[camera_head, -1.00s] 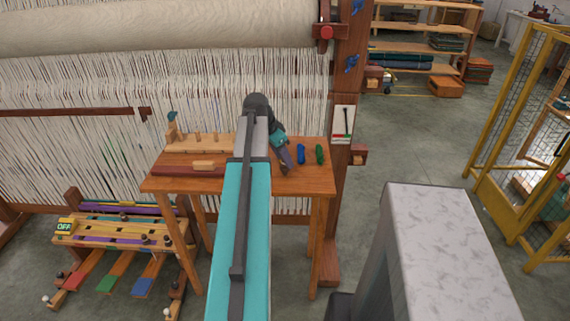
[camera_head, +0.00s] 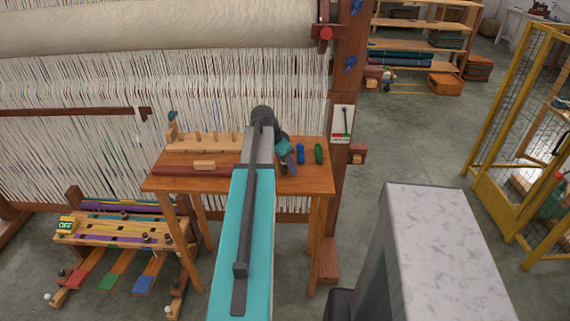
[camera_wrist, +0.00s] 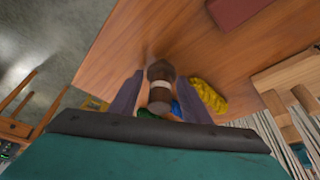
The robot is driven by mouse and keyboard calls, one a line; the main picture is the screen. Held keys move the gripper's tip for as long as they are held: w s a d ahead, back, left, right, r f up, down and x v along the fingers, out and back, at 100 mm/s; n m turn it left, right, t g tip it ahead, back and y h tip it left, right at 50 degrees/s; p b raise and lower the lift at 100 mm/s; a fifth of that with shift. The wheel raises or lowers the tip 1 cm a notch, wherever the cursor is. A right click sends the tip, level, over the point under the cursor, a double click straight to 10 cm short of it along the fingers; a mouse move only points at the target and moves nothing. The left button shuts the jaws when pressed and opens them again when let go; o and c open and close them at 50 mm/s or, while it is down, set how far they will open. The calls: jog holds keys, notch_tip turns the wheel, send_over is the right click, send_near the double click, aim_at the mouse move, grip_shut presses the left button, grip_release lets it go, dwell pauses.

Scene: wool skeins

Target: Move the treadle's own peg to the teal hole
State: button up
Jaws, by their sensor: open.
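The treadle unit stands low at the left in the head view, with red (camera_head: 75,279), green (camera_head: 107,282) and blue (camera_head: 143,285) treadles. Its board (camera_head: 85,232) bears coloured strips and several dark pegs (camera_head: 146,237). The holes are too small to tell apart, and I cannot make out the teal one. My gripper (camera_head: 289,164) is over the right part of the wooden table. In the wrist view my gripper (camera_wrist: 158,100) is open, and a dark brown peg-like piece with a pale band (camera_wrist: 160,72) shows between its fingers, not visibly gripped.
The wooden table (camera_head: 235,184) carries a pegged rack (camera_head: 205,147), a reddish board, and blue (camera_head: 301,153) and green (camera_head: 319,153) skeins. A yellow skein (camera_wrist: 210,95) lies beside my fingers. The loom's threads stand behind.

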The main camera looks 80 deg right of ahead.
jog(key=c, duration=0.9)
jog(key=shift+r, duration=0.2)
jog(key=shift+r+b, duration=0.6)
jog(key=shift+r, duration=0.8)
jog(key=shift+w+a+r, duration=0.15)
jog(key=shift+a, duration=0.1)
jog(key=w+a+b, duration=0.1)
jog(key=w+a, duration=0.1)
jog(key=a, duration=0.2)
jog(key=w+a+r+b, duration=0.1)
jog(key=w+a, duration=0.2)
jog(key=a, duration=0.1)
jog(key=w+a+b, duration=0.1)
jog(key=w+a, duration=0.2)
jog(key=a, duration=0.2)
jog(key=shift+a+r, duration=0.1)
jog(key=shift+r, duration=0.2)
